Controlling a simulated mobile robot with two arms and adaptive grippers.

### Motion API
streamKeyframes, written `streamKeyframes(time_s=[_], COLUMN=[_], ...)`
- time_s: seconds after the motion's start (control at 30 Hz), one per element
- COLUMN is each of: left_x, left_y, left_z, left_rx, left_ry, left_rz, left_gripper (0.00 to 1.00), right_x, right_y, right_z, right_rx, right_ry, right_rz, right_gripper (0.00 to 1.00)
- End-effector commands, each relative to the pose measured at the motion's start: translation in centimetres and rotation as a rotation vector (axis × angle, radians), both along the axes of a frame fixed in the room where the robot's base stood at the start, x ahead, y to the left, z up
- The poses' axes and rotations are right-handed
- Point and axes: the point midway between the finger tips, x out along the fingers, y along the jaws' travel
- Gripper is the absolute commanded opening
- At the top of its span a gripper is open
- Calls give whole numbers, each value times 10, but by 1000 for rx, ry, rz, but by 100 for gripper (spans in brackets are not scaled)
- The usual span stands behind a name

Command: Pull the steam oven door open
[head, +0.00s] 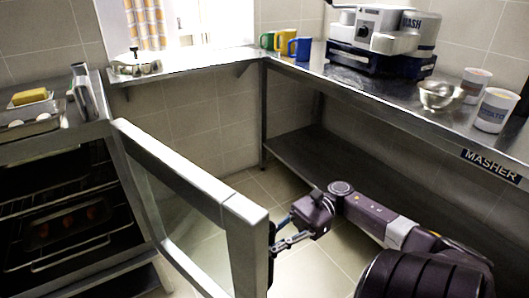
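The steam oven (60,200) stands at the left with its cavity exposed and wire racks inside. A rack holds a dark tray (68,222) with several reddish-brown items. The oven door (185,180), a light frame around a glass pane, is swung wide open towards the middle of the floor. My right gripper (278,238) is at the outer side of the door's near edge, with its arm coming in from the lower right. Its fingertips are partly hidden by the door edge, so I cannot tell whether they close on a handle. My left gripper is not in view.
A steel counter labelled MASHER (490,163) runs along the right, carrying a machine (375,35), a metal bowl (442,95), white tubs (494,110) and coloured mugs (285,42). A lidded pot (136,64) sits on the window ledge. Tiled floor (265,195) lies clear beyond the door.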

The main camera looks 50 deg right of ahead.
Motion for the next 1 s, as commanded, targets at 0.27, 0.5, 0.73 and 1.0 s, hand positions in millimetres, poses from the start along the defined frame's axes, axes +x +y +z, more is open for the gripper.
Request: streamKeyframes(time_s=[0.27,0.5,0.73,1.0], left_x=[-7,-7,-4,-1], left_y=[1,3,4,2], left_z=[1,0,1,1], left_rx=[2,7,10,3], left_ry=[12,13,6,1], left_rz=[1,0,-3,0], left_gripper=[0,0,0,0], right_x=[-5,-6,-4,-3], right_y=[1,1,1,0], right_z=[-6,-6,-5,-3], right_rx=[-4,-5,-3,-3], right_ry=[16,17,14,8], right_rz=[17,17,14,11], right_gripper=[0,0,32,34])
